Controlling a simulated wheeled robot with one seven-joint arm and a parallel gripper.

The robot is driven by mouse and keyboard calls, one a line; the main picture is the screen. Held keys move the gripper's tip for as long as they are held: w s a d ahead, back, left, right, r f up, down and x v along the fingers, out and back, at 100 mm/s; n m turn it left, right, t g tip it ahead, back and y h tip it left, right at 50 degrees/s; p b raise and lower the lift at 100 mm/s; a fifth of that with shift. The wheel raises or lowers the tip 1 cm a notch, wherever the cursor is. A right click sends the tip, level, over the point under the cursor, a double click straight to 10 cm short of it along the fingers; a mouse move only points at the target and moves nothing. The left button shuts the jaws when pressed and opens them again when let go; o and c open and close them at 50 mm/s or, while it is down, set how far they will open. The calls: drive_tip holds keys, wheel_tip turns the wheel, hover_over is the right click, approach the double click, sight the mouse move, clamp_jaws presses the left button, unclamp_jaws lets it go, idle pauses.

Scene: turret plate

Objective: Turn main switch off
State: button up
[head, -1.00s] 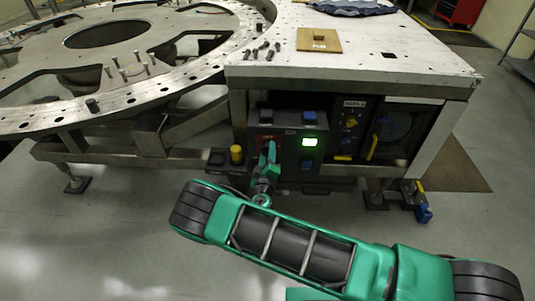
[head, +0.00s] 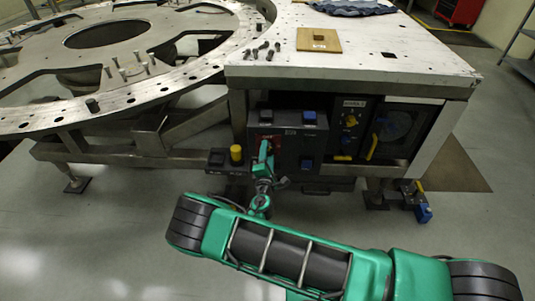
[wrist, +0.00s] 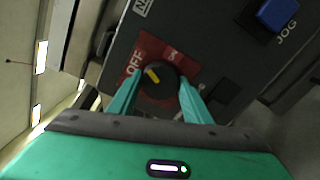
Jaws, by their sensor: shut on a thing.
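The main switch is a round black knob (wrist: 163,84) with a yellow pointer mark, on a red plate (wrist: 147,47) lettered OFF at its left. The pointer is angled up and left, towards the word OFF. My gripper (wrist: 158,101) has one green finger on each side of the knob and is shut on it. In the head view my gripper (head: 263,158) is at the left part of the dark control panel (head: 290,150), covering much of the switch. The panel's display window (head: 309,142) is dark.
A blue JOG button (wrist: 278,13) is right of the switch. A yellow button (head: 236,152) stands left of the panel. Knobs and a yellow handle (head: 372,147) are to its right.

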drive_tip(key=n, duration=0.4)
drive_tip(key=shift+s+a+f+n, duration=0.15)
drive_tip(key=shift+f+n, duration=0.1)
drive_tip(key=shift+n, duration=0.15)
idle(0.4)
drive_tip(key=o, duration=1.1)
drive_tip(key=shift+c, duration=0.2)
drive_tip(key=shift+r, duration=0.1)
drive_tip(key=s, duration=1)
drive_tip(key=shift+s, duration=0.3)
